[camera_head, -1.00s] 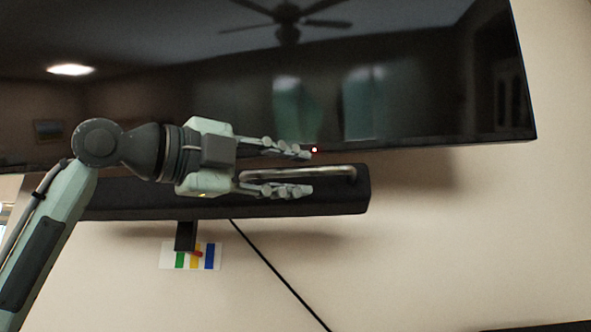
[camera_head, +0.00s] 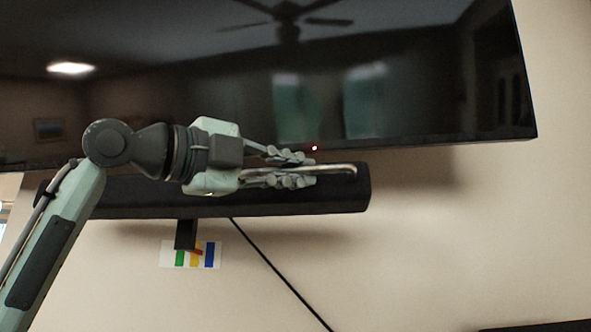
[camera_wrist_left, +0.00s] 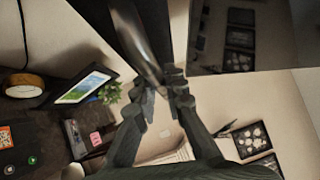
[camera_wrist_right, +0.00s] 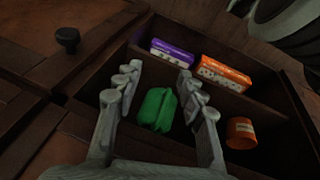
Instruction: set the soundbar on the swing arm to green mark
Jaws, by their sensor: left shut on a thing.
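The soundbar (camera_head: 335,200) is a long black bar on the wall under the TV, with a metal handle (camera_head: 335,169) along its front. My left gripper (camera_head: 302,169) is shut on that handle; the handle also runs between its fingers in the left wrist view (camera_wrist_left: 140,45). Below the soundbar hangs a dark bracket (camera_head: 185,235) with a red pointer (camera_head: 199,253). The pointer lies over the yellow stripe (camera_head: 194,261) of a white card. The green stripe (camera_head: 179,260) is left of it, the blue stripe (camera_head: 210,256) right. My right gripper (camera_wrist_right: 159,72) is open and empty, seen only in its wrist view.
The TV (camera_head: 440,110) hangs just above the soundbar, close to my left fingers. A black cable (camera_head: 280,280) runs down the wall. In the right wrist view, an open drawer holds a green object (camera_wrist_right: 157,110), a purple box (camera_wrist_right: 172,53), an orange box (camera_wrist_right: 225,72) and an orange container (camera_wrist_right: 241,132).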

